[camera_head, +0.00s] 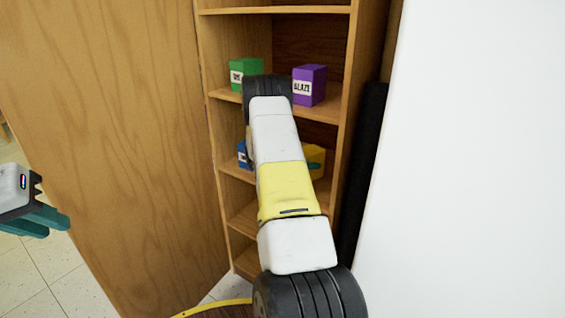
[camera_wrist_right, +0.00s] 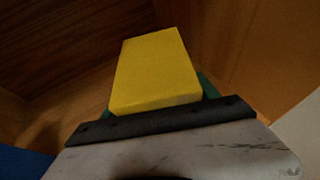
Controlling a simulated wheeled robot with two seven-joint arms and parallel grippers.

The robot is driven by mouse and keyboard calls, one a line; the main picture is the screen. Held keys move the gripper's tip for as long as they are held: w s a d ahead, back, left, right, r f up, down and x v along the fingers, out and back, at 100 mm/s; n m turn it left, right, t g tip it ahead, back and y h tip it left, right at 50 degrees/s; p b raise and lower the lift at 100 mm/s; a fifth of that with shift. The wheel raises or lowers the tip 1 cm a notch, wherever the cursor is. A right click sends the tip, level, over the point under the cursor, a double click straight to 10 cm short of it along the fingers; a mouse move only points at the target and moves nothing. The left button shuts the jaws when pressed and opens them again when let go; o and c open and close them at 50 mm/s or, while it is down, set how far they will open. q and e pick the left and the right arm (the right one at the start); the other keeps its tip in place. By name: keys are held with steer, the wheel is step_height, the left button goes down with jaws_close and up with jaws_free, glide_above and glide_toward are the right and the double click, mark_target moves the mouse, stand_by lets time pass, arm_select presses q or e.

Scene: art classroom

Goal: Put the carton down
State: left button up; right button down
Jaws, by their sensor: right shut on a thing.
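The yellow carton (camera_wrist_right: 157,68) stands out past the dark edge of my right gripper (camera_wrist_right: 160,103) in the right wrist view, with teal finger parts on both sides of it. My right gripper is shut on it. In the head view part of the yellow carton (camera_head: 318,155) shows at the right of my arm, inside a middle shelf bay, with a teal finger against it. My arm hides the rest, and I cannot tell if the carton touches the shelf board. My left gripper (camera_head: 52,222) is at the far left, away from the shelf; its finger gap is unclear.
The wooden shelf unit (camera_head: 279,10) has several boards. A green box (camera_head: 245,71) and a purple box (camera_head: 309,87) stand one board above. A blue box (camera_head: 242,153) shows left of my arm; blue also shows low left in the wrist view. A wooden panel and white wall flank the unit.

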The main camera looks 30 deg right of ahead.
steer(key=shift+w+d, duration=0.6)
steer(key=shift+w, duration=0.15)
steer(key=shift+f, duration=1.7)
steer(key=shift+f, duration=0.25)
steer(key=shift+c, duration=1.1)
jaws_free()
